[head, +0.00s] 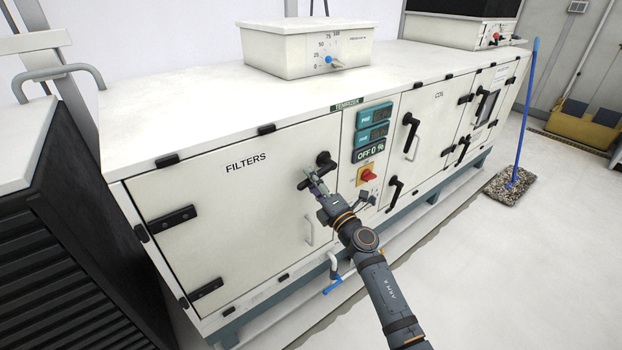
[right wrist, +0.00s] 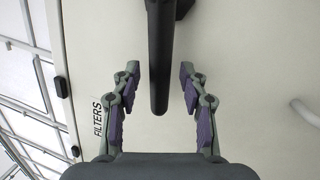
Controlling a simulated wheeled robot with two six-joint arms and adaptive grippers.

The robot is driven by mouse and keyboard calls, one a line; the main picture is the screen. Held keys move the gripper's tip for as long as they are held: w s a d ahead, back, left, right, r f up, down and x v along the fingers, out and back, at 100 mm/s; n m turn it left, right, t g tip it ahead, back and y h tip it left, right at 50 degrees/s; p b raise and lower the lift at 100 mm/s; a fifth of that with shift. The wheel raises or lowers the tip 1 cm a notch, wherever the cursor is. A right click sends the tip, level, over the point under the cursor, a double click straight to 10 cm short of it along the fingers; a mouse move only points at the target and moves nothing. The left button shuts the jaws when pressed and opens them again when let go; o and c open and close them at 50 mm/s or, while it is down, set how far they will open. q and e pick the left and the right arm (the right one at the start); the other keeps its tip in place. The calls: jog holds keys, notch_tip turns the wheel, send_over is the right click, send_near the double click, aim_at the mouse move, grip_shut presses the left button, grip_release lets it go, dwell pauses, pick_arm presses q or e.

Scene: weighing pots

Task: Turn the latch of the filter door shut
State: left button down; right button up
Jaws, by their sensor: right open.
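The filter door (head: 225,215) is a cream panel marked FILTERS on the front of the long cabinet. It looks flush with the frame. Its black latch (head: 324,159) is at the door's upper right, partly hidden by my right gripper (head: 313,182). In the right wrist view the latch handle (right wrist: 159,60) is a dark bar with a rounded end. It reaches in from the top between the two fingers of my right gripper (right wrist: 160,95). The fingers are open, with a visible gap on each side of the bar. My left gripper is not in view.
A red and yellow switch (head: 368,175) and displays (head: 373,130) sit right of the door. The coil door has black latches (head: 410,131). A pale grab handle (head: 309,229) and a blue-handled valve (head: 332,285) are below. A dark louvred unit (head: 85,265) stands at left.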

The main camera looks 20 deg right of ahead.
jog(key=shift+w+a+r, duration=0.1)
jog(key=shift+w+a, duration=0.05)
jog(key=shift+w, duration=0.25)
grip_shut()
